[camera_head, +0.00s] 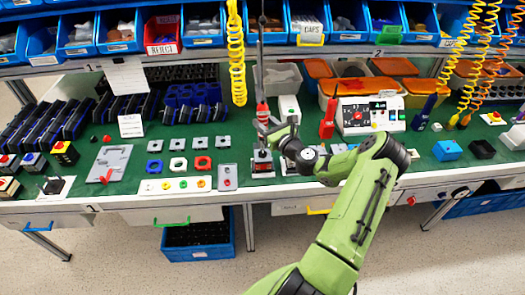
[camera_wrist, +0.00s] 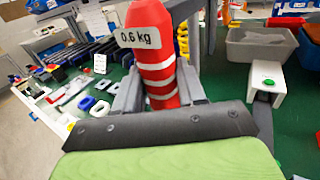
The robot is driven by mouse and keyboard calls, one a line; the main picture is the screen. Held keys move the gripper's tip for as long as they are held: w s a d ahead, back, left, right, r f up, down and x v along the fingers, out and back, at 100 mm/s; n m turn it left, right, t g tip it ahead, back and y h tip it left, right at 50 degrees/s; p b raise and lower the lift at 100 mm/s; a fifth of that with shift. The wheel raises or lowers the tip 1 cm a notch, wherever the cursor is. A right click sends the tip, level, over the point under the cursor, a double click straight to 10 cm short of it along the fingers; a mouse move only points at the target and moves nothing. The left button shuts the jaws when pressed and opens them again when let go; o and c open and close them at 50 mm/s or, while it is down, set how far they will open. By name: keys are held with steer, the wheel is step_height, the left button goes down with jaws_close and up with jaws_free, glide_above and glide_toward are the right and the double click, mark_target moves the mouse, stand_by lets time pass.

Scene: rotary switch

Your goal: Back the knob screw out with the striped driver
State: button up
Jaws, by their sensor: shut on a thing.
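The striped driver (camera_head: 263,113) is red with white bands and stands upright over the bench, below a thin vertical line. In the wrist view the driver (camera_wrist: 155,55) fills the space between the fingers and carries a "0.6 kg" label. My gripper (camera_head: 268,125) is shut on its body; the gripper also shows in the wrist view (camera_wrist: 160,92). Below the driver, a small fixture with a dark and red switch (camera_head: 262,160) stands on the green bench. The knob screw is too small to make out. I cannot tell whether the driver's tip touches it.
A white and red panel box (camera_head: 368,115) and a red bottle (camera_head: 327,120) stand to the right. A grey plate with a red knob (camera_head: 228,177) lies just left of the fixture. Yellow coiled hoses (camera_head: 237,55) hang nearby. Blue bins (camera_head: 120,30) line the shelf above.

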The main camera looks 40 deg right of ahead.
mark_target(266, 115)
steer(key=shift+r+p, duration=2.05)
steer(key=shift+p, duration=0.05)
steer(key=o, duration=1.1)
steer(key=shift+f, duration=0.1)
steer(key=s, duration=0.7)
steer(key=shift+a, duration=0.25)
